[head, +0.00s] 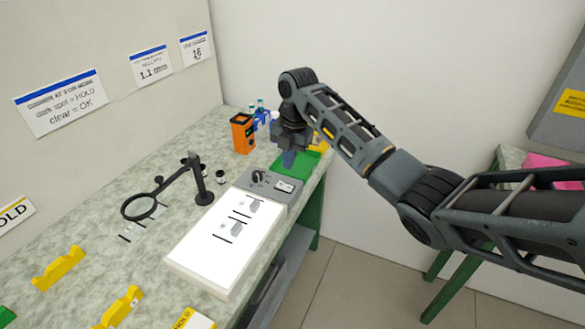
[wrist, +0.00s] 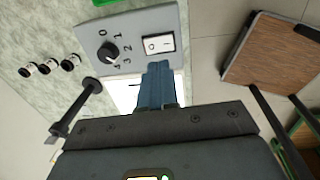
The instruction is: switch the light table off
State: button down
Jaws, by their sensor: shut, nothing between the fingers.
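The light table (head: 225,245) lies on the bench with its white panel bright; a few dark strips and grey pieces lie on it. Its grey control box (head: 268,185) is at its far end. In the wrist view the control box (wrist: 132,40) carries a black rotary knob (wrist: 109,53) with numbers around it and a white rocker switch (wrist: 159,44) marked 0 and I. My gripper (head: 288,160) is shut and empty above the far end of the box. In the wrist view its blue fingertips (wrist: 157,68) appear just below the rocker switch; whether they touch it I cannot tell.
A magnifier on a stand (head: 200,180) and small dark-capped jars (head: 220,177) stand left of the light table. An orange device (head: 243,133) and a green tray (head: 300,165) are at the bench's far end. Yellow holders (head: 60,268) sit at the near left.

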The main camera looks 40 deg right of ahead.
notch_tip(320, 180, up, 7)
jog(key=shift+s+d+b, duration=0.3)
jog(key=shift+s+b, duration=0.15)
jog(key=shift+f, duration=0.15)
